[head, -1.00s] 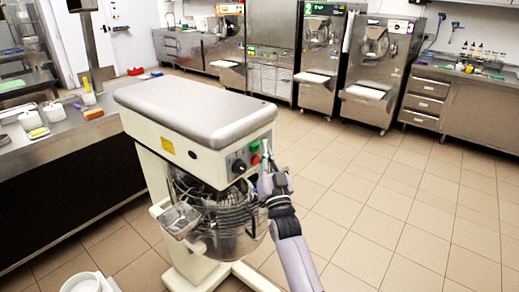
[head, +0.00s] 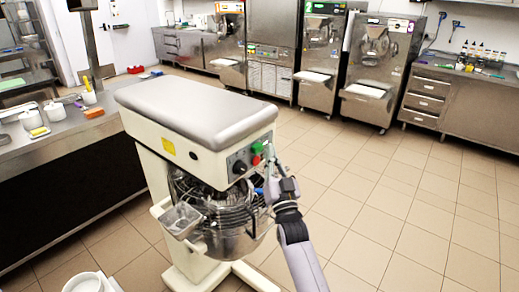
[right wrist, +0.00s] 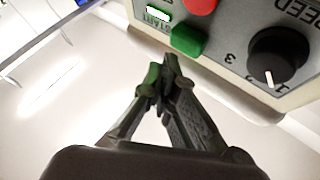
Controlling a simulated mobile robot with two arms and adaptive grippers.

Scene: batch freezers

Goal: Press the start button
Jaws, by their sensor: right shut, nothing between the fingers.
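The green start button (right wrist: 188,40) sits on the mixer's control panel, beside a START label, in the right wrist view. It also shows small in the head view (head: 257,148). A red button (right wrist: 201,5) and a black speed knob (right wrist: 282,55) are beside it. The planetary mixer (head: 195,105) stands at the centre of the head view. My right gripper (right wrist: 163,62) is shut and empty, its tips just below the green button in the wrist picture, apparently apart from it. In the head view my right gripper (head: 268,151) is at the panel's right side. My left gripper is not in view.
A steel counter (head: 60,140) with small containers stands at the left. Batch freezers (head: 378,70) and a drawer cabinet (head: 460,105) line the back. A white container (head: 84,283) is at the lower left. Tiled floor at the right is clear.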

